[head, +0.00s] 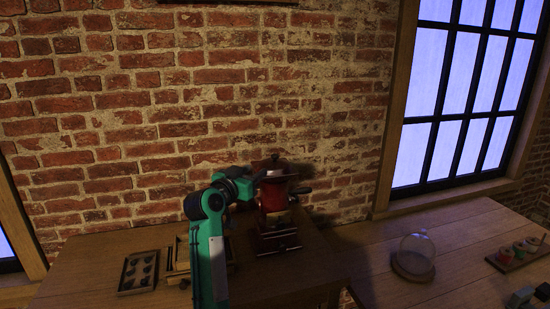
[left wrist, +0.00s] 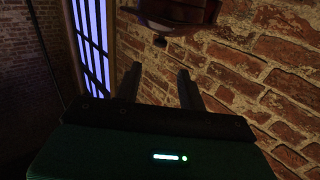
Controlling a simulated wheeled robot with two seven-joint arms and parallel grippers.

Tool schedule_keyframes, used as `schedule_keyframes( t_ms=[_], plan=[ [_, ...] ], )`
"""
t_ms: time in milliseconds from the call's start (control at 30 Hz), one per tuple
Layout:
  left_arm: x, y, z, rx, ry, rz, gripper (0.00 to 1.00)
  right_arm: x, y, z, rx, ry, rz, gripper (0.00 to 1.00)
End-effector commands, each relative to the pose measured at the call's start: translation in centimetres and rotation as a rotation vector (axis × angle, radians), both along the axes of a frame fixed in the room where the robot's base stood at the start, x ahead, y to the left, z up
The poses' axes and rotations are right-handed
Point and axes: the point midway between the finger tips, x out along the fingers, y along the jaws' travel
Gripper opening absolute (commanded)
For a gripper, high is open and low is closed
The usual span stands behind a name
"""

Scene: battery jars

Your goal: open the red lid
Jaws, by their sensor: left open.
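A dark red grinder-like device (head: 274,215) stands on the wooden table, with a red top (head: 275,170) bearing a small dark knob and a handle sticking out to the right. My left gripper (head: 258,179) is beside its top on the left, partly blending into the shadow. In the left wrist view, my left gripper (left wrist: 159,87) has its fingers apart with only brick wall showing between them. A dark red rounded part with a small knob (left wrist: 160,42) shows above the fingertips, apart from them. My right gripper is not seen.
A small tray (head: 139,272) with dark pieces lies left of my arm, and a wooden box (head: 180,262) is partly hidden behind it. A glass dome (head: 415,252) and a board (head: 515,260) with coloured-lidded jars stand on the right table. The brick wall is close behind.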

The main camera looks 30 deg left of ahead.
Motion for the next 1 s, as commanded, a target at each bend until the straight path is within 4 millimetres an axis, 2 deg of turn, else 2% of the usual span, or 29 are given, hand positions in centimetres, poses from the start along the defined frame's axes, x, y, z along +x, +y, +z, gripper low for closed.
schedule_keyframes(
  t_ms=[167, 700, 1000],
  plan=[
    [1.5, 0.3, 0.5, -0.004, -0.007, 0.001, 0.41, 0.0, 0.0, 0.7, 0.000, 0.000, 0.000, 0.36],
    [10.8, 0.9, 0.5, -0.005, -0.005, -0.001, 0.41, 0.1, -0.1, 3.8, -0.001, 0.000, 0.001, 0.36],
    [13.4, 1.2, 0.3, -0.003, -0.006, 0.001, 0.41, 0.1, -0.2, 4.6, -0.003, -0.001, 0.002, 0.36]
  ],
)
